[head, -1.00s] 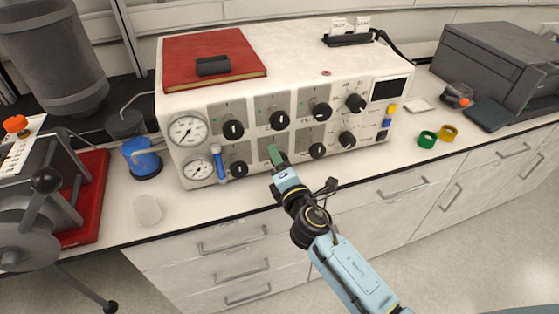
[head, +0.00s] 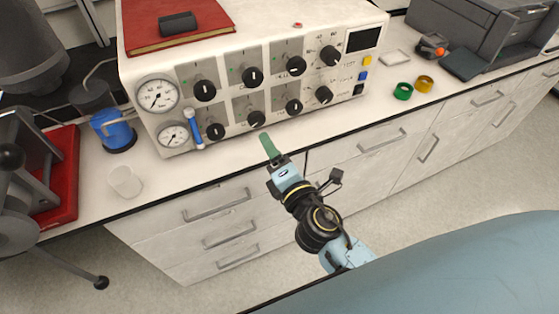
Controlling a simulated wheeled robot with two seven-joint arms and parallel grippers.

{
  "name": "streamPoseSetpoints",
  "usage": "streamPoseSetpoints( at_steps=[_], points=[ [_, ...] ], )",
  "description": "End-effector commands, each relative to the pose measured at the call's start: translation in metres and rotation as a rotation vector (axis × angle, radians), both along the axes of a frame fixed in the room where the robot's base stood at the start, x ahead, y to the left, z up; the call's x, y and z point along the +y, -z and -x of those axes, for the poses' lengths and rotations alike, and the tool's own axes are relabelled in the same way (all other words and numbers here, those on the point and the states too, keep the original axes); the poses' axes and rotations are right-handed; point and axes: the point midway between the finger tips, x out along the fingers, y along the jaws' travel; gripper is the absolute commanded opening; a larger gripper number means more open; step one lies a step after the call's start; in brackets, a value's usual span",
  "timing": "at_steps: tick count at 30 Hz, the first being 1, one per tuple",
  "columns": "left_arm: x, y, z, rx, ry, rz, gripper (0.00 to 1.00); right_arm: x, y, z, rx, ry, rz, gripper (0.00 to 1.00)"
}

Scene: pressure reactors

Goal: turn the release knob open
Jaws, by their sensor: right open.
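The white control unit (head: 262,22) stands on the bench, with two rows of black knobs on its front. The lower row has a left knob (head: 215,131), a middle knob (head: 256,119), a right knob (head: 293,107) and one further right (head: 323,95). I cannot read which is the release knob. My right gripper (head: 268,146), with green fingertips, is open and empty. It is in front of the panel, just below the lower middle knob in the picture, and looks apart from it. My left gripper is not in view.
Two gauges (head: 157,95) and a blue tube (head: 193,129) are at the panel's left. Drawers are below the bench edge.

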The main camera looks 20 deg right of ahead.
Motion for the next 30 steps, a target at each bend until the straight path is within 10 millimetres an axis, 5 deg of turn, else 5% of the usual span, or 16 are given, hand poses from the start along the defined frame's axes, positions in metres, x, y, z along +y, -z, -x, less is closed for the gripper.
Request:
streamPoseSetpoints(
  at_steps=[8, 25, 30],
  points=[
    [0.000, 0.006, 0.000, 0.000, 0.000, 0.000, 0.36, -0.001, 0.001, 0.027, 0.000, 0.000, 0.000, 0.61],
    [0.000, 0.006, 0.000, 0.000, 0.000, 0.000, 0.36, -0.001, 0.000, 0.028, 0.001, 0.000, -0.001, 0.61],
    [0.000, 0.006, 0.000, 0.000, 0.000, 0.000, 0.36, -0.001, 0.041, 0.028, 0.094, -0.003, -0.075, 0.61]
  ],
)
